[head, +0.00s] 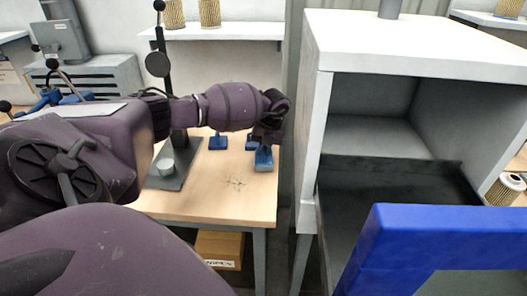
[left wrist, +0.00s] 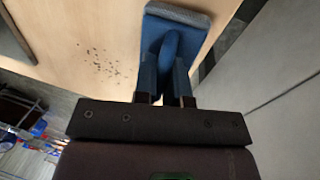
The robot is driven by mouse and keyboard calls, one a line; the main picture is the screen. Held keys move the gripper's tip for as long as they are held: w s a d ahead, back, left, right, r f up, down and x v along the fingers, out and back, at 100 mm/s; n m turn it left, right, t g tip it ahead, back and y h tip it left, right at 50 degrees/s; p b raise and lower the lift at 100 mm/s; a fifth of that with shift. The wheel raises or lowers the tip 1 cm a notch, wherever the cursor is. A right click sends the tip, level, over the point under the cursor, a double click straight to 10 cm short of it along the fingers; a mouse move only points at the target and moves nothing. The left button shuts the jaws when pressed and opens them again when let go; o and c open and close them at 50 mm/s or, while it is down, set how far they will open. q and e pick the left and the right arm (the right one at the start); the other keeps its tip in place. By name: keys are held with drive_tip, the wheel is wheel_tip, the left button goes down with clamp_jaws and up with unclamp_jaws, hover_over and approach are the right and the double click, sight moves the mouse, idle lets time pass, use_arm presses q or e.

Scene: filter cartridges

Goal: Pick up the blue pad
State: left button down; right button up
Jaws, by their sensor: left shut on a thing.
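The blue pad (head: 264,161) is at the right edge of the wooden table, below my left gripper (head: 268,136). In the left wrist view the pad (left wrist: 190,15) has a flat blue base with a grey rim and a raised blue handle. The fingers of my left gripper (left wrist: 167,72) are on either side of this handle and shut on it. I cannot tell whether the pad's base touches the tabletop. My right gripper is not in view.
Two other blue items (head: 218,142) (head: 251,142) stand farther back on the wooden table (head: 215,205). A dark stand (head: 180,178) is to their left. A grey-white cabinet (head: 310,130) rises close to the right. A blue bar (head: 450,235) is in the right foreground.

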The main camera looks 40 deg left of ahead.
use_arm(q)
wheel_tip(320, 180, up, 19)
drive_tip(key=p, duration=0.1)
idle(0.3)
